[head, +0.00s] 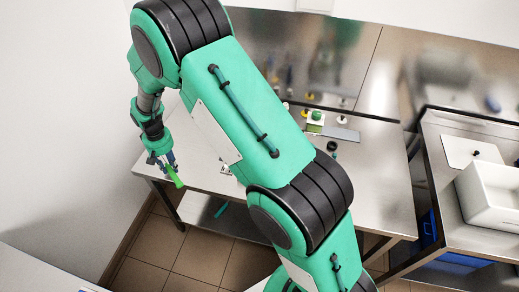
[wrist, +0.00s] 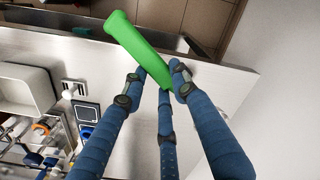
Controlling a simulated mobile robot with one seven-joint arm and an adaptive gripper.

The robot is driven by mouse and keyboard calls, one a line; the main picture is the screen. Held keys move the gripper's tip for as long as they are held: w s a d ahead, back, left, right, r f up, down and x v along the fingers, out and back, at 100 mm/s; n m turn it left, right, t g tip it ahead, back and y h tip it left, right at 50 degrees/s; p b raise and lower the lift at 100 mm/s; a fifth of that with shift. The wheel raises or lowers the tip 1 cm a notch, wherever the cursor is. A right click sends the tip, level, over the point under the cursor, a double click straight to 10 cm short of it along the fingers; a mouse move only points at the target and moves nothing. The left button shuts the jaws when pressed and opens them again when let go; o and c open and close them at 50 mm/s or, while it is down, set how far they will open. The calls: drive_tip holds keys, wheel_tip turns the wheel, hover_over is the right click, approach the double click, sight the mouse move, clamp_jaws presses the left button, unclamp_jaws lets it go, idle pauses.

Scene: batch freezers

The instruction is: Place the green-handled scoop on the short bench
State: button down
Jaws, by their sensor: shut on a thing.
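My gripper (head: 165,160) is shut on the green-handled scoop. Its bright green handle (wrist: 135,50) sticks out from between the blue fingers (wrist: 158,88) in the wrist view, slanting to the upper left. In the head view the handle (head: 174,178) points down and right from the fingers. The scoop's head cannot be made out in either view. The gripper is over the left end of a steel bench (head: 365,185), near its front left corner. I cannot tell from these frames whether this is the short bench.
A grey flat board (head: 340,133) and a green-and-white block (head: 315,121) are at the bench's back. A white tub (wrist: 27,88) and a dark square device (wrist: 87,114) show in the wrist view. Another steel bench at right carries a white basin (head: 490,198). My arm hides the bench's middle.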

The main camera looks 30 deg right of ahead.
drive_tip(key=shift+m, duration=0.9)
drive_tip(key=d+f+b, duration=0.1)
drive_tip(key=d, duration=0.3)
drive_tip(key=d+f+b, duration=0.1)
drive_tip(key=d, duration=0.3)
drive_tip(key=d+f+b, duration=0.1)
drive_tip(key=d, duration=0.4)
drive_tip(key=b, duration=0.3)
hover_over(190, 149)
drive_tip(key=shift+w+f, duration=0.15)
drive_tip(key=shift+f, duration=0.65)
drive_tip(key=shift+f+b, duration=0.4)
drive_tip(key=shift+f, duration=1.35)
drive_tip(key=shift+f, duration=0.1)
drive_tip(key=c, duration=1.4)
unclamp_jaws()
drive_tip(key=shift+o, duration=0.2)
